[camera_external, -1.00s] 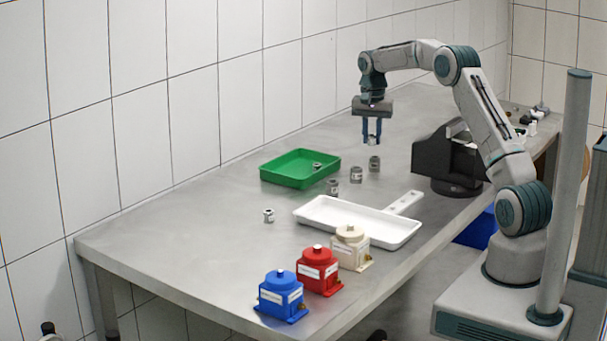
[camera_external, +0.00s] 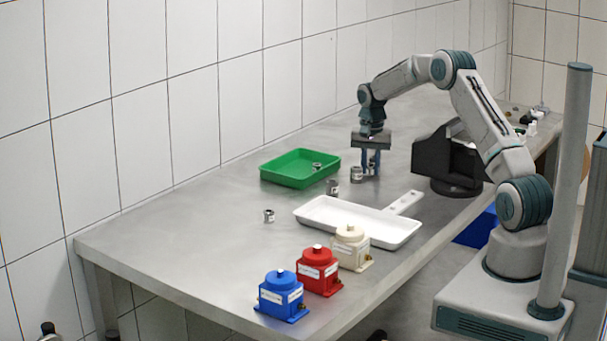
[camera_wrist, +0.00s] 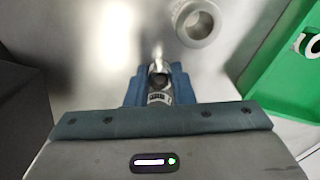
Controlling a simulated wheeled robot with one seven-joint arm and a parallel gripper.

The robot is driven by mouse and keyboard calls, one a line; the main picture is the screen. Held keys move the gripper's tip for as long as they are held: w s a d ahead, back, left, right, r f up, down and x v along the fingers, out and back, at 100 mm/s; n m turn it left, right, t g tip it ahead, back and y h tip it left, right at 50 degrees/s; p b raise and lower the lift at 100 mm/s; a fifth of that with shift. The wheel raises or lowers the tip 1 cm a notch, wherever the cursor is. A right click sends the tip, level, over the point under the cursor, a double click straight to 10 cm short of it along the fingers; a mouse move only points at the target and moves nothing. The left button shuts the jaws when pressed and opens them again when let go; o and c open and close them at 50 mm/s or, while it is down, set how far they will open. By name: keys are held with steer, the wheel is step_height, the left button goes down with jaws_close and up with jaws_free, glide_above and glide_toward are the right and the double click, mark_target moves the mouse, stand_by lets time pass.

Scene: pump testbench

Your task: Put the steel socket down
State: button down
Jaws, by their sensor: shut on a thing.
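My gripper (camera_external: 370,172) points down low over the steel table, its blue fingers shut on the steel socket (camera_wrist: 158,72). In the wrist view the socket sits between the fingertips (camera_wrist: 158,88). In the external view the fingers mostly hide it, and I cannot tell whether its bottom touches the table or something under it. Another steel socket (camera_external: 356,174) stands upright just left of the fingers; it shows as a hollow ring (camera_wrist: 197,24) in the wrist view.
Two more sockets stand on the table (camera_external: 333,187) (camera_external: 269,216). A green tray (camera_external: 285,179) at the back left holds a metal part. A white tray (camera_external: 330,226) with a handle lies in front. Blue (camera_external: 281,297), red (camera_external: 319,271) and cream (camera_external: 351,248) pump units stand near the front edge.

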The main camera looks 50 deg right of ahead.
mark_target(370, 176)
steer(key=c, duration=1.3)
jaws_free()
steer(key=shift+f, duration=0.1)
steer(key=shift+o, duration=0.2)
step_height(370, 176, up, 12)
steer(key=b, duration=0.1)
steer(key=s+a+r+n, duration=0.35)
steer(key=a+r, duration=0.25)
steer(key=a, duration=0.3)
steer(key=s+a+r+n+t, duration=0.1)
steer(key=s+a+r+n, duration=0.3)
steer(key=s+a, duration=0.6)
steer(key=s+a+f+n, duration=0.1)
steer(key=s+a+n, duration=0.1)
steer(key=s, duration=0.4)
steer(key=s+a+f+n+t, duration=0.1)
steer(key=s+a+f+n, duration=0.1)
steer(key=s+a, duration=0.2)
steer(key=s+a+f+n+t, duration=0.1)
steer(key=s+a+n, duration=0.1)
steer(key=s, duration=0.7)
steer(key=shift+s+a+f, duration=0.3)
steer(key=shift+a+f, duration=0.05)
steer(key=shift+a, duration=0.1)
steer(key=shift+s+a+f, duration=0.1)
steer(key=shift+s+f, duration=0.15)
steer(key=shift+s, duration=0.05)
steer(key=c, duration=0.3)
